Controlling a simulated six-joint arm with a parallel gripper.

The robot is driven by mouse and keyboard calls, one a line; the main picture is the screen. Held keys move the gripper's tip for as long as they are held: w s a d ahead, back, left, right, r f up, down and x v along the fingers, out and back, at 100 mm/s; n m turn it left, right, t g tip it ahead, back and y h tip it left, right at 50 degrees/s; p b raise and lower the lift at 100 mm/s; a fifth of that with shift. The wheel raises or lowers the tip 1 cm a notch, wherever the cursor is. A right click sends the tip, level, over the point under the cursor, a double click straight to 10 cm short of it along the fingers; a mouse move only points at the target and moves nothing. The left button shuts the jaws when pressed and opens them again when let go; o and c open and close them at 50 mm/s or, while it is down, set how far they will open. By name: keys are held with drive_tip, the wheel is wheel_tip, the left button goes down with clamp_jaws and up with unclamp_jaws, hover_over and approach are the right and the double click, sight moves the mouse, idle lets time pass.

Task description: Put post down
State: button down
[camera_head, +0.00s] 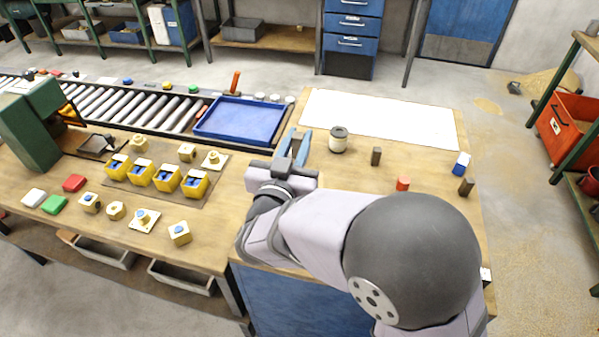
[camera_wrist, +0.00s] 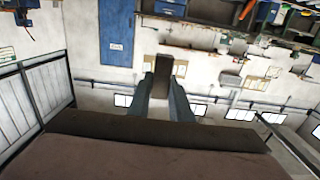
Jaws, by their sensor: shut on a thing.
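My gripper (camera_head: 298,140) is raised near the middle of the bench, in front of the blue tray's right end. In the wrist view its two grey fingers (camera_wrist: 166,84) are shut on a dark brown post (camera_wrist: 168,68), which sticks out past the fingertips. Two similar dark brown posts stand on the bench to the right, one near the middle (camera_head: 376,156) and one near the right edge (camera_head: 466,187).
A blue tray (camera_head: 241,119) lies left of the gripper by the roller conveyor (camera_head: 136,108). A white sheet (camera_head: 390,112) covers the bench's back. Yellow fixtures (camera_head: 168,177) crowd the left.

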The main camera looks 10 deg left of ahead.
drive_tip(key=shift+w+f+b, duration=0.15)
drive_tip(key=shift+w+b, duration=0.5)
drive_tip(key=shift+b, duration=0.2)
drive_tip(key=shift+w+r, duration=0.25)
drive_tip(key=shift+w, duration=0.1)
drive_tip(key=shift+f, duration=4.95)
drive_tip(key=shift+f, duration=0.15)
drive_tip(key=c, duration=1.6)
unclamp_jaws()
